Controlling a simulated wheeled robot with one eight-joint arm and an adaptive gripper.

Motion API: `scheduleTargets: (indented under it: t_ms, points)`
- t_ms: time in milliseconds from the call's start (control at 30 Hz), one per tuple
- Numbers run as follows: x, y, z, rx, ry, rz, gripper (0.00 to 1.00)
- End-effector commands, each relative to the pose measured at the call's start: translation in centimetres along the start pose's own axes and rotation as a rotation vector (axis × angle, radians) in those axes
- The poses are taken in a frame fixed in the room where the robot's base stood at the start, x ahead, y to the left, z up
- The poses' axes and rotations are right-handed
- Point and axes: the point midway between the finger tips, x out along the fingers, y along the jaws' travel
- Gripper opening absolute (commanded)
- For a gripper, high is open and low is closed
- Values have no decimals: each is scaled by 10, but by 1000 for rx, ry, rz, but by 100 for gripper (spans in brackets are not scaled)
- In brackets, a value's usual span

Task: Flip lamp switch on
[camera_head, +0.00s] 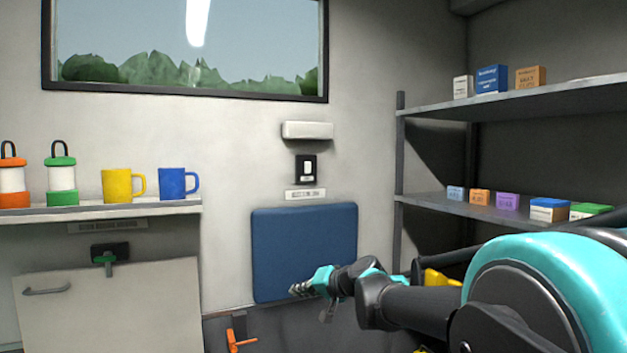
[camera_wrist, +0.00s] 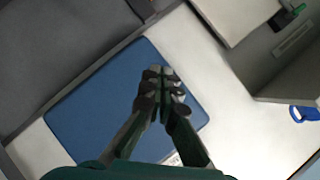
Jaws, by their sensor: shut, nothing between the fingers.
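A lamp switch (camera_head: 306,168), a white rocker on a black plate, is on the wall below a white lamp housing (camera_head: 307,130). A small label plate (camera_head: 305,194) is just under it. My gripper (camera_head: 296,290) is in front of the lower part of the blue wall pad (camera_head: 305,235), below the switch and apart from it. In the wrist view my gripper (camera_wrist: 163,75) is shut and empty, with the blue pad (camera_wrist: 90,115) behind it. The switch itself cannot be made out in the wrist view.
A shelf on the left holds two lanterns (camera_head: 61,178), a yellow mug (camera_head: 117,186) and a blue mug (camera_head: 172,183). Metal shelves (camera_head: 510,96) with small boxes stand on the right. An orange handle (camera_head: 238,340) is low on the wall. The wall around the switch is clear.

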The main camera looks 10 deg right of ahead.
Motion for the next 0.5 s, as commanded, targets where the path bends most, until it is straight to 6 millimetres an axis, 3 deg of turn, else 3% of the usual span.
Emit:
scheduleTargets:
  t_ms: [33,200,400,500]
  points:
    - [-2,-18,-26,43,45,-46,0]
    - [-18,-72,-114,198,204,-198,0]
    - [-52,-116,-211,396,384,-344,0]
    - [-70,-128,-250,484,457,-396,0]
